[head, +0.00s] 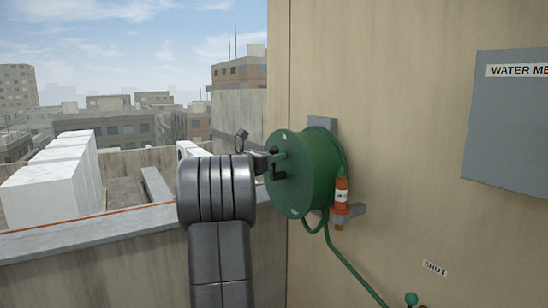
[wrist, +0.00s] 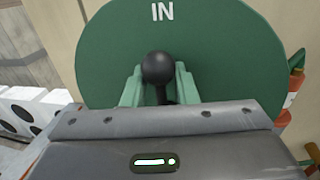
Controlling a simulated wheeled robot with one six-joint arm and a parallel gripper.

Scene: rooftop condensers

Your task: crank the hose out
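The green hose reel (head: 312,178) is mounted on the tan wall, with a black crank (head: 278,175) on its face. In the wrist view the reel face (wrist: 235,60) bears the word IN at its top. A round black knob (wrist: 160,68) stands in front of it. My gripper (head: 270,156) is at the upper left of the reel face. In the wrist view its two pale green fingers (wrist: 160,84) stand on either side of the knob, close to it. I cannot tell whether they press on it. Green hose (head: 345,262) hangs below the reel.
A grey WATER cabinet (head: 510,125) is farther right. A SHUT label (head: 435,268) and green knob (head: 411,298) are at lower right. A parapet (head: 90,235) and white units (head: 50,190) are left.

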